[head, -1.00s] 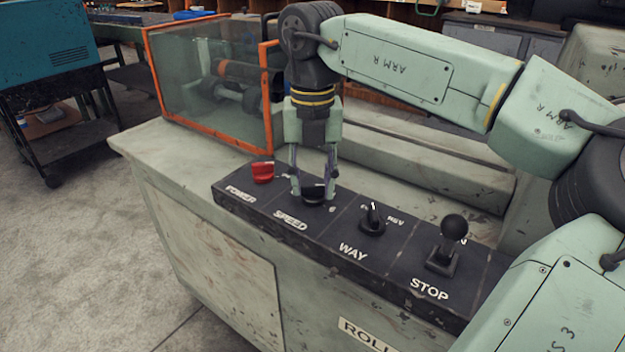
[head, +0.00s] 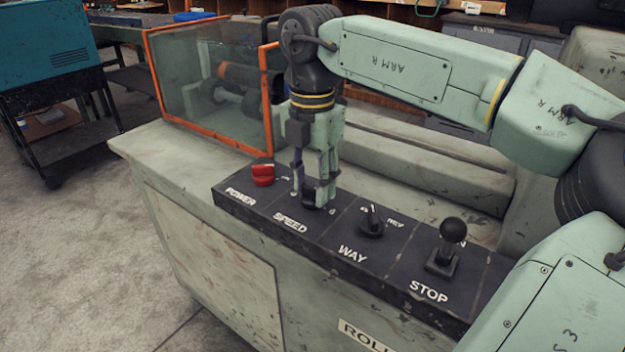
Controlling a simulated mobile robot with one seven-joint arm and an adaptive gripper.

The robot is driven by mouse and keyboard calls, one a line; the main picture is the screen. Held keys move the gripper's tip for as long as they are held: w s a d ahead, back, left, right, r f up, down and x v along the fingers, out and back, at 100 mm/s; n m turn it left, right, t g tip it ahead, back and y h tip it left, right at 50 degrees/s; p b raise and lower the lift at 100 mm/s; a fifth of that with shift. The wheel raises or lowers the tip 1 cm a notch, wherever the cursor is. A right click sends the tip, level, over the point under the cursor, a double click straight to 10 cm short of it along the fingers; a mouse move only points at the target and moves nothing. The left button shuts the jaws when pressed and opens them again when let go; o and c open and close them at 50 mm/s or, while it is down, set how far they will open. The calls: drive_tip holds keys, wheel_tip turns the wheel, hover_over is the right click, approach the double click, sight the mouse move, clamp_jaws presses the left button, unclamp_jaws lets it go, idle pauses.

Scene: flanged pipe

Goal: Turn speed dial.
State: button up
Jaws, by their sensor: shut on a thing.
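The speed dial (head: 313,204) is a low black knob on the dark control panel, behind the SPEED label. My gripper (head: 314,192) points straight down over it, with its fingers shut on the dial's sides. The fingers and the gripper body hide most of the dial, so its pointer and exact setting cannot be seen.
The red POWER knob (head: 263,174) sits just left of the gripper. The black WAY switch (head: 372,221) and the STOP lever (head: 449,245) stand to the right on the panel (head: 335,246). An orange-framed clear guard (head: 215,85) rises behind at left.

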sight(312, 188)
idle(0.4)
drive_tip(key=o, duration=1.2)
drive_tip(key=shift+c, duration=0.2)
wheel_tip(312, 188, up, 12)
drive_tip(key=shift+s, duration=0.1)
